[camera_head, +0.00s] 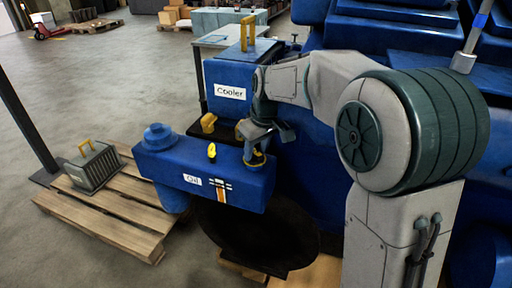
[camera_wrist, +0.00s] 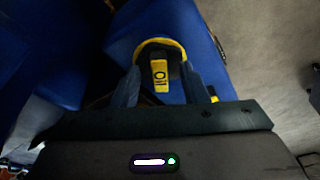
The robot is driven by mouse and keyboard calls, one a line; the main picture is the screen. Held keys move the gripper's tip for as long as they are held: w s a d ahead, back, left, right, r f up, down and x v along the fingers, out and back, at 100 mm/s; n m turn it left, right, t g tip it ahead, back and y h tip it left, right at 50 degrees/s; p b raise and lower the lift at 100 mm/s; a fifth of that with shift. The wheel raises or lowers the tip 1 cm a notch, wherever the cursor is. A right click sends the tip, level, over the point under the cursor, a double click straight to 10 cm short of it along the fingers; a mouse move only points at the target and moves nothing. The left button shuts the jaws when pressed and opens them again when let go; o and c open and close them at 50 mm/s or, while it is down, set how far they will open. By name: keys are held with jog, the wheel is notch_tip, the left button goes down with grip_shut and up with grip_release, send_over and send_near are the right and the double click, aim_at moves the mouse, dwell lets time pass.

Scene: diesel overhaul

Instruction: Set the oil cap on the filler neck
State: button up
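The oil cap is yellow and dark, with a raised yellow bar marked OIL (camera_wrist: 160,76) and a yellow rim, in the wrist view. In the head view its yellow part (camera_head: 257,159) shows at the right end of a blue housing labelled Oil (camera_head: 160,166). My gripper (camera_wrist: 161,70) has its two fingers along opposite sides of the cap and appears shut on it. In the head view my gripper (camera_head: 257,150) points down over that end. The filler neck is not visible below the cap; I cannot tell whether the cap touches it.
A yellow dipstick handle (camera_head: 211,151) and a blue stepped cylinder (camera_head: 158,136) stand up from the housing. Behind is a blue box labelled Cooler (camera_head: 229,93). A wooden pallet (camera_head: 120,205) with a grey crate-like part (camera_head: 95,167) is left.

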jog(key=shift+r, duration=0.15)
jog(key=v, duration=1.3)
jog(key=shift+r, duration=0.3)
